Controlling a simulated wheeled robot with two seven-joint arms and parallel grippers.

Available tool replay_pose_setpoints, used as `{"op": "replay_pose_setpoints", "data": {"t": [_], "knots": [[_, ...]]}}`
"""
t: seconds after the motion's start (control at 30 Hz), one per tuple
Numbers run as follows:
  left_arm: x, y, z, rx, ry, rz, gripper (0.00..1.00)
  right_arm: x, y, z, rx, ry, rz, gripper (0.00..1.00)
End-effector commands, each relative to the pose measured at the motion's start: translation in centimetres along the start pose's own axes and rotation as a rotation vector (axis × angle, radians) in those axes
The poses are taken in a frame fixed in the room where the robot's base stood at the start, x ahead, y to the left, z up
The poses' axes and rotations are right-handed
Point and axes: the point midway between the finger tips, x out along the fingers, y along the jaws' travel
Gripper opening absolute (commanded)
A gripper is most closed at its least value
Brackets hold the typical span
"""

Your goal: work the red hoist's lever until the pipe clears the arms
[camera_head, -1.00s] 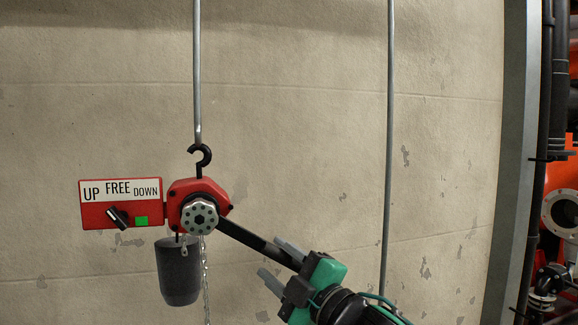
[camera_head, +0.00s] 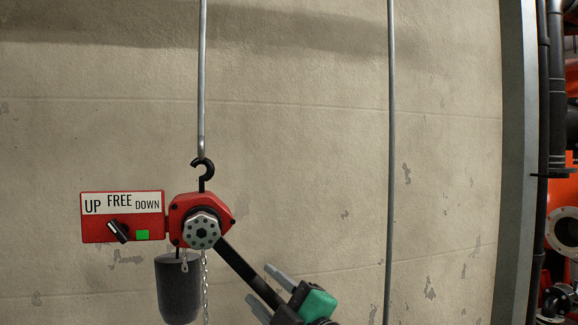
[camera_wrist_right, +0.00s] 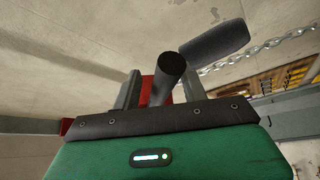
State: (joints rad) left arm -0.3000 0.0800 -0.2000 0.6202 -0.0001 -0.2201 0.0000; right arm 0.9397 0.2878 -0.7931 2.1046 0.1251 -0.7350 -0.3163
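The red hoist (camera_head: 185,207) hangs from a black hook (camera_head: 203,167) on a grey rod. Its black lever (camera_head: 248,272) slopes down to the right from the round hub (camera_head: 201,231). My right gripper (camera_head: 264,290), green and black, is at the lever's lower end. Its fingers stand apart on either side of the lever, which also shows end-on between them in the right wrist view (camera_wrist_right: 169,72). There seems to be space beside the lever, so the gripper looks open around it. The pipe and its arms are not in view. My left gripper is not in view.
A dark cylinder (camera_head: 178,290) and a chain (camera_head: 205,285) hang below. A second rod (camera_head: 391,150) hangs to the right.

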Motion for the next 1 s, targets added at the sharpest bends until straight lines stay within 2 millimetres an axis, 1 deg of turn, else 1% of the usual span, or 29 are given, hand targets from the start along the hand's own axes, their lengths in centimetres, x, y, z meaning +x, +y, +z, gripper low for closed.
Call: {"op": "replay_pose_setpoints", "data": {"t": [0.03,0.1,0.2,0.53,0.6,0.67,0.8,0.9,1.0], "knots": [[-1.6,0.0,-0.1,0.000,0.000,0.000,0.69,0.1,1.5,-0.2,-0.020,-0.003,-0.009,0.44],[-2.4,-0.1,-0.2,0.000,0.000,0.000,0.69,0.0,2.1,0.0,-0.041,-0.003,-0.021,0.44],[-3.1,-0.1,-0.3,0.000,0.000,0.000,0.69,-0.1,2.6,0.3,-0.061,-0.002,-0.034,0.44],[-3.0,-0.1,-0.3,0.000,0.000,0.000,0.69,-0.3,2.5,0.5,-0.070,-0.002,-0.038,0.44],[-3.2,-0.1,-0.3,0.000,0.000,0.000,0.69,-0.3,2.7,0.5,-0.073,-0.002,-0.039,0.44],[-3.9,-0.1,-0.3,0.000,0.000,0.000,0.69,-0.2,3.3,0.4,-0.081,-0.002,-0.043,0.44],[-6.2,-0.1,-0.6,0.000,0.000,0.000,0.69,-0.1,5.0,0.1,-0.121,-0.002,-0.065,0.44],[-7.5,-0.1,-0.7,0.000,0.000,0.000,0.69,-0.1,6.0,0.1,-0.148,-0.003,-0.082,0.44],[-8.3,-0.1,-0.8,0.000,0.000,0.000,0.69,-0.1,6.6,0.2,-0.171,-0.002,-0.095,0.44]]}}
